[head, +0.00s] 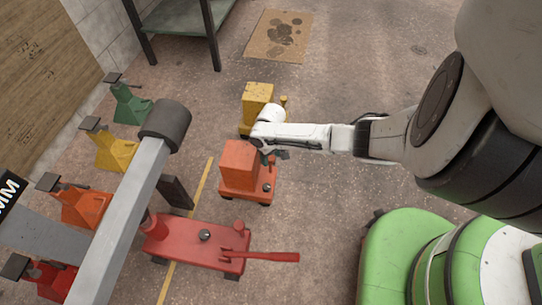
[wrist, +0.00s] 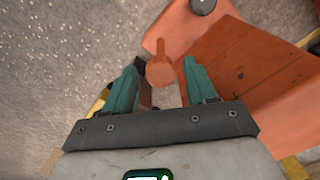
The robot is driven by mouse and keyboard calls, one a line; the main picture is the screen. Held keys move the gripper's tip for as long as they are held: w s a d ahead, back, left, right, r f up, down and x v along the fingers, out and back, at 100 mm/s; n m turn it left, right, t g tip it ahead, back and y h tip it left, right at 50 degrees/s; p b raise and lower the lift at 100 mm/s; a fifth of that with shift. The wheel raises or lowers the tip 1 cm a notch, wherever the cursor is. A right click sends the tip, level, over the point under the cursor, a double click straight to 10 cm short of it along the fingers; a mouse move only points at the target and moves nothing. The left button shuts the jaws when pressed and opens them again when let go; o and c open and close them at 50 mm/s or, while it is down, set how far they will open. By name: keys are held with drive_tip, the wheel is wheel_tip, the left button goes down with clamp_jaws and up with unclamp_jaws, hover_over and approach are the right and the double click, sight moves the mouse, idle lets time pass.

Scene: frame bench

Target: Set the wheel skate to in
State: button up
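An orange wheel skate (head: 238,165) with a boxy block on a low base stands on the floor in the head view. My gripper (head: 272,154) is over its right side, and the arm partly covers it. In the wrist view my gripper (wrist: 161,84) has its two teal fingers apart. An orange lever with a rounded end (wrist: 160,70) shows in the gap between the fingertips. I see no clear contact with it. The orange block (wrist: 235,65) is just right of the fingers. Which way the lever is set I cannot tell.
A yellow skate (head: 256,97) stands behind. A red one (head: 195,243) with a long handle (head: 270,256) is in front. Green, yellow, orange and red stands line the left. A grey beam (head: 120,215) crosses the front left. Floor is clear behind right.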

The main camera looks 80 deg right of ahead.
clamp_jaws()
idle(0.3)
